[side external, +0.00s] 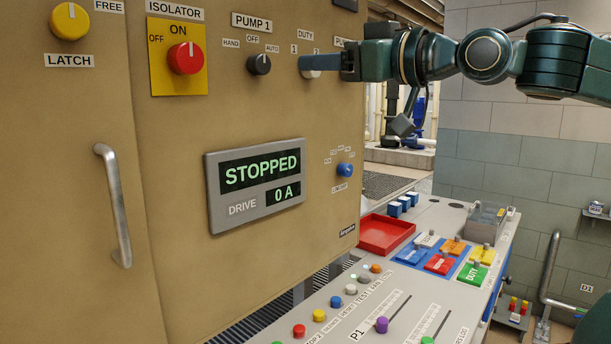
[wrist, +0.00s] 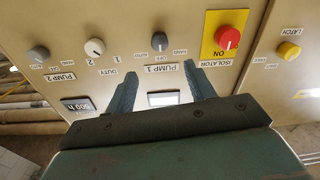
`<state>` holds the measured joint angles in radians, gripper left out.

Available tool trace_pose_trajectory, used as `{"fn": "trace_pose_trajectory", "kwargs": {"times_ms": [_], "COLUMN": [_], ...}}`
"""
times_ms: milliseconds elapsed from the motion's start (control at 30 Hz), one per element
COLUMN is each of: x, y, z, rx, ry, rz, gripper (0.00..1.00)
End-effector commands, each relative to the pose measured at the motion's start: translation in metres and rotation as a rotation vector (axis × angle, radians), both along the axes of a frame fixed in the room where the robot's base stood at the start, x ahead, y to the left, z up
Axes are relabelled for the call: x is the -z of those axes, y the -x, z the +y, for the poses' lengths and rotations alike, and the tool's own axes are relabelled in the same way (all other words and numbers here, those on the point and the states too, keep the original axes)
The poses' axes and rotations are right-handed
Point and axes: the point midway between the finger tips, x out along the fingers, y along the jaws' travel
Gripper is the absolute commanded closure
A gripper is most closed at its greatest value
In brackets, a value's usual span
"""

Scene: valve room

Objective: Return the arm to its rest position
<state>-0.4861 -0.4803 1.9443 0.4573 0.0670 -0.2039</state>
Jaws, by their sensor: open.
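My gripper (side external: 322,62) is in front of the upper cabinet panel, and in the side view its fingers overlap the duty knob (side external: 311,73). In the wrist view my gripper (wrist: 166,73) shows two dark green fingers spread apart with nothing between them. The duty knob (wrist: 95,47) is outside the fingers there, beyond the left one, and not held. My arm reaches in from the right, stretched toward the panel. The panel appears upside down in the wrist view.
The cabinet panel carries the red isolator (side external: 186,58), the pump 1 knob (side external: 259,64), a blue knob (side external: 345,170) and a display reading STOPPED, 0 A (side external: 258,179). A desk below holds a red tray (side external: 386,235), coloured tags and sliders. A tiled wall (side external: 540,120) stands behind my arm.

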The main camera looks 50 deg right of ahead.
Motion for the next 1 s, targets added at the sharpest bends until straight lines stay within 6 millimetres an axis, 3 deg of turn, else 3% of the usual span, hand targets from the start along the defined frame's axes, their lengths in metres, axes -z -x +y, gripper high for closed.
{"fn": "trace_pose_trajectory", "kwargs": {"times_ms": [667, 767, 867, 1000], "x": [0.008, 0.024, 0.052, 0.109], "y": [0.008, 0.01, 0.015, 0.031], "z": [-0.003, -0.007, -0.014, -0.027], "rx": [0.001, 0.003, 0.007, 0.018], "ry": [0.001, 0.0, -0.002, -0.012], "rz": [0.022, 0.071, 0.159, 0.34], "gripper": [0.46, 0.46, 0.46, 0.46]}}
